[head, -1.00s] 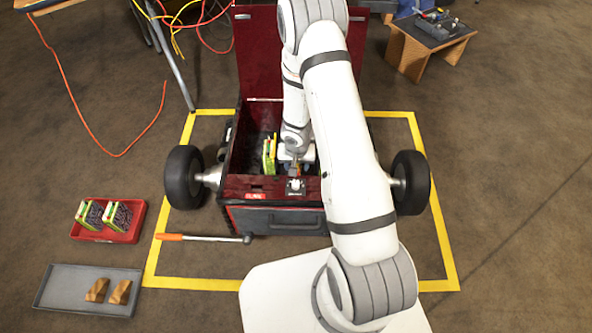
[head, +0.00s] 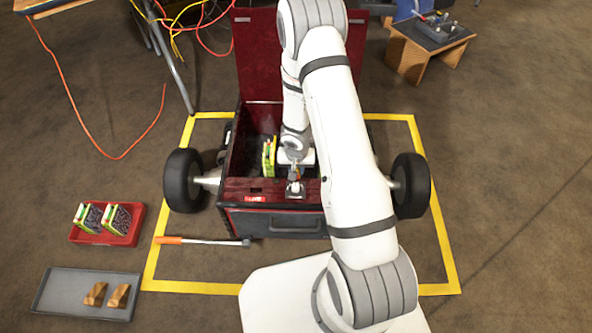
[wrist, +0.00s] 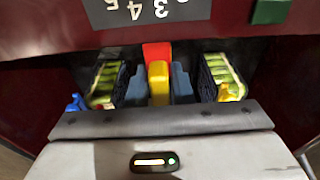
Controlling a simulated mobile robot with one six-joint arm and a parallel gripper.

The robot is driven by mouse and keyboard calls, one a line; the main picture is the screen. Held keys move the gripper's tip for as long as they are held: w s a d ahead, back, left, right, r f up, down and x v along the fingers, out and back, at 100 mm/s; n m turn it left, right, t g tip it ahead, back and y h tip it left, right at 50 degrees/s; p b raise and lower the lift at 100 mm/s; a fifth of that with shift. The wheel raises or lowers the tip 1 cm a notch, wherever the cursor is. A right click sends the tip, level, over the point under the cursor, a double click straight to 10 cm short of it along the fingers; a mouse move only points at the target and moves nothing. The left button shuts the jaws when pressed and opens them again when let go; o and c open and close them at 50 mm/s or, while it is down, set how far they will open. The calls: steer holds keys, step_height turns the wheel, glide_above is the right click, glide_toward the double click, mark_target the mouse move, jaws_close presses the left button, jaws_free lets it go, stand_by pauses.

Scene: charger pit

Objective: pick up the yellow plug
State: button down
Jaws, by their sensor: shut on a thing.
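The yellow plug (wrist: 158,80) is in the middle of the wrist view, with a red block (wrist: 157,53) directly behind it. The blue-grey fingers of my gripper (wrist: 158,88) are on either side of the yellow plug and shut on it. In the head view my gripper (head: 295,174) is low inside the open dark-red chest (head: 237,160), near its front wall. The plug cannot be made out clearly there. Whether it is clear of what lies under it is hidden.
Green-topped black modules flank the gripper, left (wrist: 106,82) and right (wrist: 223,78). A numbered panel (wrist: 150,8) is beyond. Outside are wheels (head: 184,181), a long-handled tool (head: 205,241), a red tray (head: 137,232) and a grey tray (head: 65,292). Floor at right is mostly clear.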

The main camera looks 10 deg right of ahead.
steer(key=shift+r, duration=0.1)
step_height(320, 180, up, 10)
steer(key=p, duration=0.9)
step_height(320, 180, down, 4)
steer(key=b, duration=0.4)
steer(key=shift+f+b, duration=0.25)
steer(key=shift+b, duration=0.1)
steer(key=shift+r, duration=0.2)
